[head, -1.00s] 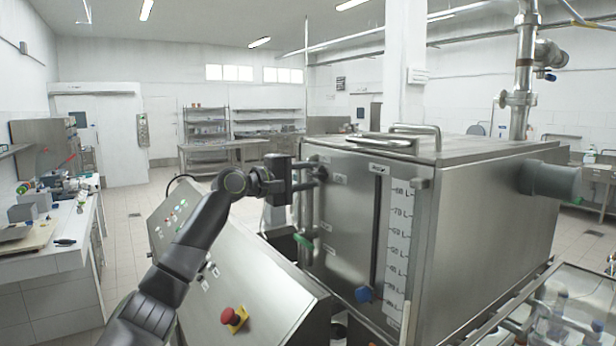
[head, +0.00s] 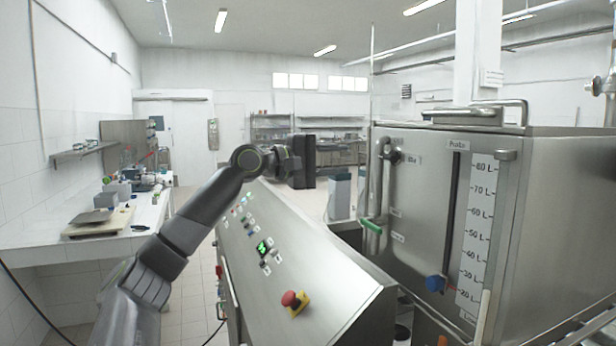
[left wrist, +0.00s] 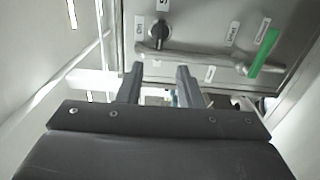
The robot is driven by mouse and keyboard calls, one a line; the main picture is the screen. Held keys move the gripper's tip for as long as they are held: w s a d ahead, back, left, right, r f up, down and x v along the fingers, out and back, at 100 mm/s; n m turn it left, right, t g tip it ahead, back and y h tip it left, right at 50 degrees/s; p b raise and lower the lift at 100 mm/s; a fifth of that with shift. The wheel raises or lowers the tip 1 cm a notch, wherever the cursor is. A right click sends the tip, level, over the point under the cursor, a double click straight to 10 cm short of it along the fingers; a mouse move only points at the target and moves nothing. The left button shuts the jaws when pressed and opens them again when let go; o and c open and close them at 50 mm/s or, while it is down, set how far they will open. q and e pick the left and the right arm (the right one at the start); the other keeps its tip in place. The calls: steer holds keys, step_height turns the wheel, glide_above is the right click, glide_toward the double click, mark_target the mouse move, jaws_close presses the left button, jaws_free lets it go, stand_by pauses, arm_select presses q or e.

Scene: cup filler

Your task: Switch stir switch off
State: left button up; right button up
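A black rotary switch knob (left wrist: 160,32) with small labels beside it is on the steel tank front in the left wrist view. The same knob (head: 395,157) is at the tank's upper left in the head view; its label text is too small to read surely. My left gripper (left wrist: 161,72) has its two fingers apart and nothing between them. The fingertips sit below the knob in the wrist picture and do not touch it. In the head view my left gripper (head: 304,161) is left of the tank, its fingers hidden. My right gripper is not in view.
A steel pipe with a green lever (head: 371,225) runs beside the knob. A sloped control panel (head: 330,275) with an emergency stop (head: 295,303) stands below my arm. A workbench (head: 150,215) is at left.

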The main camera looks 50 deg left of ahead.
arm_select(q)
steer(key=b+v, duration=0.5)
steer(key=v, duration=0.1)
steer(key=shift+s, duration=0.25)
